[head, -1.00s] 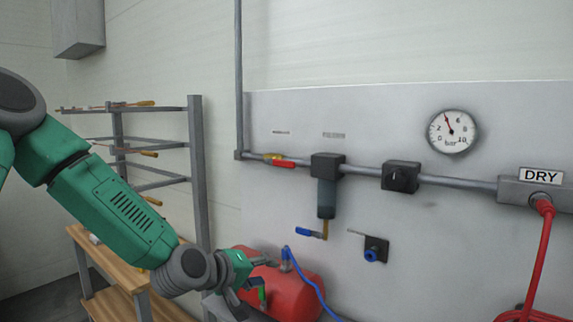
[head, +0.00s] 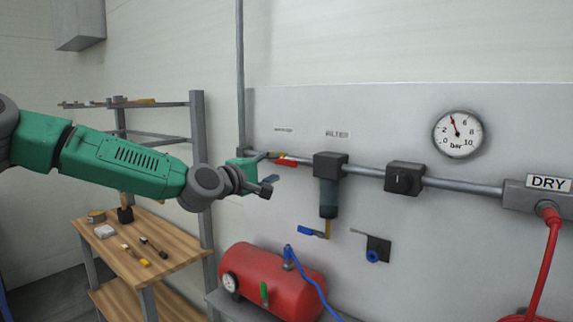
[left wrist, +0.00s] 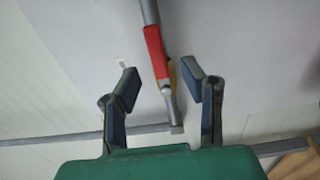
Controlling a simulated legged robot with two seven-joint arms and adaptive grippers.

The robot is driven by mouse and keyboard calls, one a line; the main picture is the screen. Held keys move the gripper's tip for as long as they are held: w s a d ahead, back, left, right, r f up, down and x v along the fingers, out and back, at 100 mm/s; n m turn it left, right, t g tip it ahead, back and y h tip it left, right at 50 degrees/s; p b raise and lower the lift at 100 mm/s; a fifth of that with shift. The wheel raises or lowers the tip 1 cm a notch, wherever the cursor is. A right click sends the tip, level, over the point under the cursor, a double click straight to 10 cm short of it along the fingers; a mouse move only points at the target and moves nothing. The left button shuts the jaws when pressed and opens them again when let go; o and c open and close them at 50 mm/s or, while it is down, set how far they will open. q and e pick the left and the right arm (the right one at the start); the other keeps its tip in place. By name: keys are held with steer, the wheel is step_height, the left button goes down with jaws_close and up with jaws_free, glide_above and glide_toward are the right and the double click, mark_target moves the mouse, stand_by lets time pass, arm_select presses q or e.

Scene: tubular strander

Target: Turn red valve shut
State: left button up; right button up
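The red valve handle (head: 288,162) sits on the grey pipe at the left end of the panel and lies roughly along the pipe. In the left wrist view the red handle (left wrist: 155,52) is ahead of the fingers, with a yellow part of the valve (left wrist: 172,73) beside it. My left gripper (head: 267,172) is just left of the handle in the head view and hides part of the valve body. In the left wrist view my left gripper (left wrist: 163,84) is open and empty, its fingers on either side of the valve's line. My right gripper is not in view.
A blue-handled valve (head: 311,232) hangs below the filter. A red tank (head: 285,282) is below. A wooden bench (head: 165,248) and rack (head: 199,140) stand left.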

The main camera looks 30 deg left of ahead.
mark_target(285, 165)
arm_select(q)
steer(key=w, duration=0.4)
steer(key=w+d, duration=0.1)
steer(key=w, duration=0.1)
steer(key=shift+r+p, duration=0.1)
steer(key=shift+p, duration=0.25)
steer(key=shift+s, duration=0.1)
steer(key=shift+a, duration=0.1)
steer(key=shift+c, duration=0.4)
jaws_close()
